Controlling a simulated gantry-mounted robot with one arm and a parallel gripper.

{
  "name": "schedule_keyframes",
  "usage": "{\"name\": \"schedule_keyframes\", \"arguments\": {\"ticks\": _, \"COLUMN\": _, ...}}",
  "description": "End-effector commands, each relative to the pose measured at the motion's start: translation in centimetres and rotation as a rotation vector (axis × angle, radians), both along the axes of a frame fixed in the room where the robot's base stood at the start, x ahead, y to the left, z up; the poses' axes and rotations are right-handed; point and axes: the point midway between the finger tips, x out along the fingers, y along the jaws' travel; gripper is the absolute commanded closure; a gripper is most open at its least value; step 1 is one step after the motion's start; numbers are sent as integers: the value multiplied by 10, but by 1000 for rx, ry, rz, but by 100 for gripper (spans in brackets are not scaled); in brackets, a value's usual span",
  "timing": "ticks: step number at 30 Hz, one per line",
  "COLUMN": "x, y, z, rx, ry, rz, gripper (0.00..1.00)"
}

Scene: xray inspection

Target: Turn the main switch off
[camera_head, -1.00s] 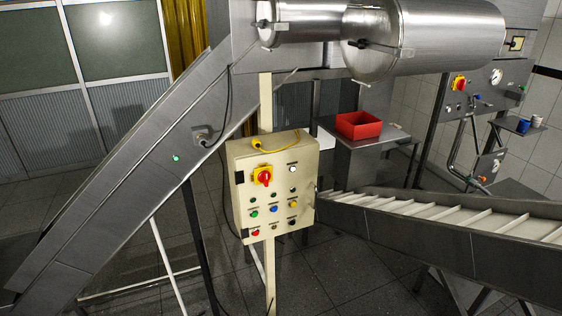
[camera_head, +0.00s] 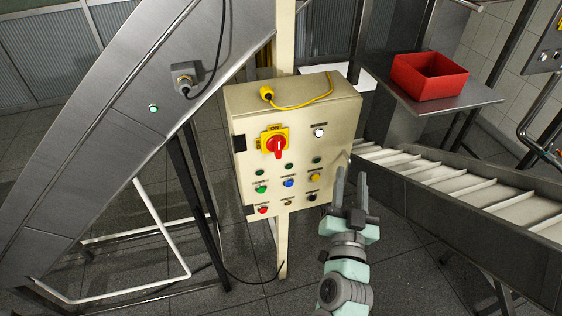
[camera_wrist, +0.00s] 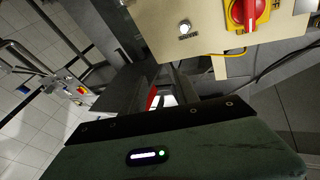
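The main switch (camera_head: 275,142) is a red rotary knob on a yellow square plate, at the upper left of the cream control box (camera_head: 341,122) front. Its white-marked handle looks close to vertical. In the wrist view the switch (camera_wrist: 243,12) is at the top right, partly cut off by the picture edge. My gripper (camera_head: 351,174) is in front of the box's lower right side, right of and below the switch and apart from it. Its two fingers point up with a gap between them, and it is empty.
Several buttons and lamps sit below and beside the switch, including a white one (camera_head: 319,132). A yellow cable (camera_head: 305,104) lies on the box top. A sloped steel conveyor (camera_head: 110,125) stands left, a slatted conveyor (camera_head: 455,187) right. A red bin (camera_head: 428,80) is behind.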

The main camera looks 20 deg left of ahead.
Motion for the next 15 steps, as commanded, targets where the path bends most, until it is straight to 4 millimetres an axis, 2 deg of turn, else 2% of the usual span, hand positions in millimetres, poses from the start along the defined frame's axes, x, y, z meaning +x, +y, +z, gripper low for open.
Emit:
{"name": "schedule_keyframes", "arguments": {"ticks": 3, "x": -14, "y": 42, "z": 5, "rx": -86, "ry": 39, "rz": 164, "gripper": 64}}
{"name": "schedule_keyframes", "arguments": {"ticks": 6, "x": -31, "y": 72, "z": 5, "rx": -167, "ry": 65, "rz": 281, "gripper": 64}}
{"name": "schedule_keyframes", "arguments": {"ticks": 9, "x": -46, "y": 92, "z": 4, "rx": -238, "ry": 82, "rz": 363, "gripper": 64}}
{"name": "schedule_keyframes", "arguments": {"ticks": 12, "x": -56, "y": 103, "z": 3, "rx": -281, "ry": 90, "rz": 411, "gripper": 64}}
{"name": "schedule_keyframes", "arguments": {"ticks": 15, "x": -58, "y": 110, "z": 3, "rx": -300, "ry": 94, "rz": 430, "gripper": 64}}
